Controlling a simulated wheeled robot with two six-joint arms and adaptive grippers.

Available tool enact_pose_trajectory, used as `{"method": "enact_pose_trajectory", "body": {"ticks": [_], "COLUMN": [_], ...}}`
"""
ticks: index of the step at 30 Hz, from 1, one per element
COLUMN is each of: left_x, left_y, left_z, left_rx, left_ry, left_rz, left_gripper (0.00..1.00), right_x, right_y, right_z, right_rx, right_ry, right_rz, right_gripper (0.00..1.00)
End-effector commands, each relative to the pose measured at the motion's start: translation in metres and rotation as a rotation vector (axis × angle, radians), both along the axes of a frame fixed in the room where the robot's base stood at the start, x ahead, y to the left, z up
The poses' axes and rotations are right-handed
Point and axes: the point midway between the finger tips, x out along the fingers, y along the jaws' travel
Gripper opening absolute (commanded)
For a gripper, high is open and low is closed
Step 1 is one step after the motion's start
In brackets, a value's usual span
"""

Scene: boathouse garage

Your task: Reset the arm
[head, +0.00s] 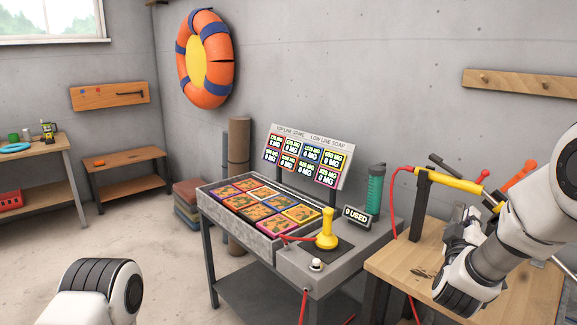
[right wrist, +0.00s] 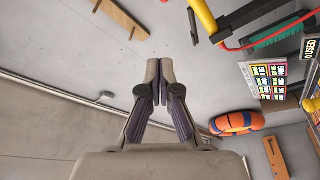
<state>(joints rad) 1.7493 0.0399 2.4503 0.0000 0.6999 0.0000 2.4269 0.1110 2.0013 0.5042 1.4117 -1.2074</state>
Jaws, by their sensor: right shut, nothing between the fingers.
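My right arm comes in from the right over the wooden workbench (head: 398,262). My right gripper (head: 463,226) is partly hidden among my own arm parts in the head view. In the right wrist view the right gripper (right wrist: 160,70) shows clearly, its two fingertips together and nothing between them. It points toward the bare grey wall and touches nothing I can see. A white and black part of my left arm shows at the bottom left of the head view. My left gripper is out of view.
A grey test stand holds a tray (head: 256,238) of coloured tiles, a yellow joystick (head: 327,240) and a label board (head: 309,154). A lifebuoy (head: 184,78) hangs on the wall. Open floor lies left.

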Motion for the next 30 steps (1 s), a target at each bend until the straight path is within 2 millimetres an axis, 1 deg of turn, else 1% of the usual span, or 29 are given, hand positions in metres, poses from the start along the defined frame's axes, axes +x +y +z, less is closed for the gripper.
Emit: {"method": "enact_pose_trajectory", "body": {"ticks": [1, 5, 8, 11, 14, 15, 17, 18, 19, 20, 21, 23, 24, 26, 27, 29, 30], "left_x": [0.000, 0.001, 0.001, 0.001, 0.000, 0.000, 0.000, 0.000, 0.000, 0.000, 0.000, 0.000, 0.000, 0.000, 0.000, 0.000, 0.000], "left_y": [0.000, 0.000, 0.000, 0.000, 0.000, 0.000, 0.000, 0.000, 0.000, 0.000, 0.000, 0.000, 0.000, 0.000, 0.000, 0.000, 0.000], "left_z": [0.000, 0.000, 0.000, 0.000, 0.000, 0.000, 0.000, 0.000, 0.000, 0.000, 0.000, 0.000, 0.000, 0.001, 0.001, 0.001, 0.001], "left_rx": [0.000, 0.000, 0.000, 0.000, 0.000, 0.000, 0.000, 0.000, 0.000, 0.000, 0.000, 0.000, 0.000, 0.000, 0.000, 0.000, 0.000], "left_ry": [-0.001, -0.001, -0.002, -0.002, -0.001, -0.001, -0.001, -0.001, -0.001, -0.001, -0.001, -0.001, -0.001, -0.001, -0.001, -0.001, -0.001], "left_rz": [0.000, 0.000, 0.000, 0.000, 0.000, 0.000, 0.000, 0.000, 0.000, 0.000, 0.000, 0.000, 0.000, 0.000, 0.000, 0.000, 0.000], "left_gripper": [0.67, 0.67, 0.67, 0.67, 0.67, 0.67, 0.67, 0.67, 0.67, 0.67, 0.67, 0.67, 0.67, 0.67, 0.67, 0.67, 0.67], "right_x": [0.001, 0.001, -0.002, -0.008, -0.018, -0.023, -0.033, -0.043, -0.052, -0.062, -0.079, -0.110, -0.134, -0.174, -0.203, -0.250, -0.282], "right_y": [0.001, 0.002, 0.004, 0.007, 0.013, 0.016, 0.022, 0.027, 0.030, 0.035, 0.042, 0.053, 0.061, 0.074, 0.082, 0.096, 0.105], "right_z": [-0.011, -0.041, -0.069, -0.105, -0.146, -0.164, -0.194, -0.218, -0.236, -0.256, -0.285, -0.328, -0.355, -0.391, -0.412, -0.437, -0.450], "right_rx": [-0.002, -0.004, -0.006, -0.010, -0.012, -0.009, 0.002, 0.021, 0.037, 0.063, 0.103, 0.184, 0.250, 0.362, 0.445, 0.583, 0.682], "right_ry": [0.018, 0.070, 0.123, 0.192, 0.279, 0.318, 0.385, 0.438, 0.478, 0.524, 0.590, 0.695, 0.767, 0.874, 0.945, 1.053, 1.123], "right_rz": [0.001, 0.003, 0.007, 0.019, 0.041, 0.054, 0.075, 0.096, 0.111, 0.128, 0.151, 0.182, 0.198, 0.209, 0.206, 0.185, 0.155], "right_gripper": [0.00, 0.00, 0.00, 0.00, 0.00, 0.00, 0.00, 0.00, 0.00, 0.00, 0.00, 0.00, 0.00, 0.00, 0.00, 0.00, 0.00]}}
